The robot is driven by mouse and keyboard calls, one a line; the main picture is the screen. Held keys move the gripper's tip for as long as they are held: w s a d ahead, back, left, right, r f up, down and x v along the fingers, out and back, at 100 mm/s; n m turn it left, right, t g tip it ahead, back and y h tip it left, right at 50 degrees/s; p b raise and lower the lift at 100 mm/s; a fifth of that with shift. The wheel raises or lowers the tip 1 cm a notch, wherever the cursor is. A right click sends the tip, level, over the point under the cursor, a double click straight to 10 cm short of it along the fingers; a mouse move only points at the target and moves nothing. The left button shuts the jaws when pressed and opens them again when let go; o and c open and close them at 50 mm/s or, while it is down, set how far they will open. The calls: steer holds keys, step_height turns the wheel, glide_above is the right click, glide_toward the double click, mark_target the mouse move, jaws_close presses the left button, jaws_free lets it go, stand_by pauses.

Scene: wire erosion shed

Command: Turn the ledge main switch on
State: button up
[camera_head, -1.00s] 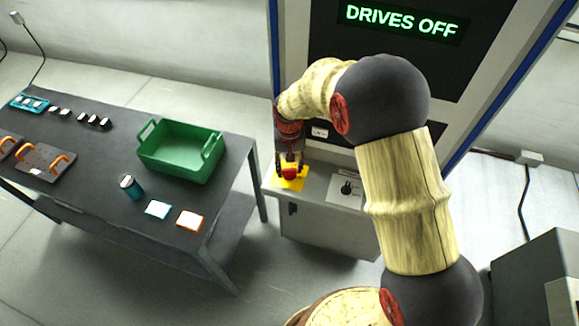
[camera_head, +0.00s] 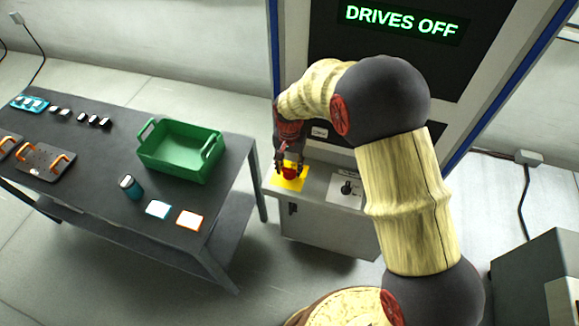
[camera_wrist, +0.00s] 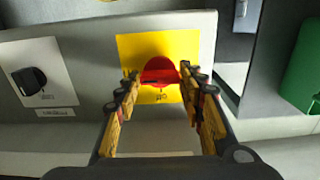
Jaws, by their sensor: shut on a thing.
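The ledge main switch is a red rotary knob (camera_wrist: 159,72) on a yellow plate (camera_wrist: 131,44). It also shows in the head view as a red knob (camera_head: 289,174) on the grey ledge, partly covered by my fingers. My gripper (camera_wrist: 159,77) is shut on the knob, one finger on each side, reaching it from above. In the wrist view the knob's handle lies roughly crosswise between the fingertips. A display (camera_head: 401,21) on the cabinet above reads "DRIVES OFF" in green.
A black rotary selector (camera_wrist: 33,79) on a white plate sits beside the main switch on the ledge (camera_head: 318,185). A dark table (camera_head: 105,158) stands to the left with a green crate (camera_head: 180,165), a teal cylinder (camera_head: 131,187) and small parts.

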mark_target(289, 169)
steer(key=o, duration=1.2)
steer(key=shift+r, duration=0.1)
step_height(289, 169, up, 12)
steer(key=shift+f, duration=0.1)
stand_by(0.4)
